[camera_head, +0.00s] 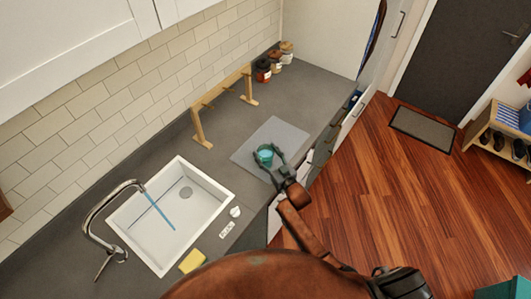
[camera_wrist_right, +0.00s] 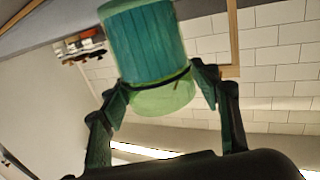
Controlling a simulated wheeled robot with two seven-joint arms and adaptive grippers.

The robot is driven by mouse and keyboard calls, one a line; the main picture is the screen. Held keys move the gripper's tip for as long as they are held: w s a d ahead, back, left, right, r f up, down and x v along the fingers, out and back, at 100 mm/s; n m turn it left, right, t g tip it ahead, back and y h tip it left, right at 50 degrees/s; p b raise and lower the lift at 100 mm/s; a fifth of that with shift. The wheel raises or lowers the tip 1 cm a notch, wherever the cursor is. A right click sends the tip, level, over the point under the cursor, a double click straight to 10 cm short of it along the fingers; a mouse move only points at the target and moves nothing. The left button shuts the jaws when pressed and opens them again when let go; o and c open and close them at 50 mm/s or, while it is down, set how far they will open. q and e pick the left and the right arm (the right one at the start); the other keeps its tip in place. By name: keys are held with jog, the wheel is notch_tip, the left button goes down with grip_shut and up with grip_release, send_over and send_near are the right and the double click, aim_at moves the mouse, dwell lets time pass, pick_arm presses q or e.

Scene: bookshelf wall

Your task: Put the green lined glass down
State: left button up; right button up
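The green lined glass (camera_head: 265,156) is teal with vertical lines and a paler green end. It is between the fingers of my right gripper (camera_head: 272,160), over the grey mat (camera_head: 290,134) on the counter. In the right wrist view the glass (camera_wrist_right: 145,45) fills the space between the two fingers of the right gripper (camera_wrist_right: 155,88), which close around its paler end. I cannot tell whether the glass touches the mat or hangs just above it. My left gripper is not in view.
A wooden rack (camera_head: 222,96) stands behind the mat along the tiled wall, with several jars (camera_head: 268,68) beyond it. A white sink (camera_head: 150,238) with a tap (camera_head: 92,225) lies to the left. A yellow sponge (camera_head: 192,261) is at the sink's front.

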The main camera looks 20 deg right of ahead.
jog(key=o, duration=0.4)
jog(key=shift+c, duration=0.2)
jog(key=shift+r, duration=0.15)
jog(key=v, duration=1.2)
jog(key=shift+b, duration=0.3)
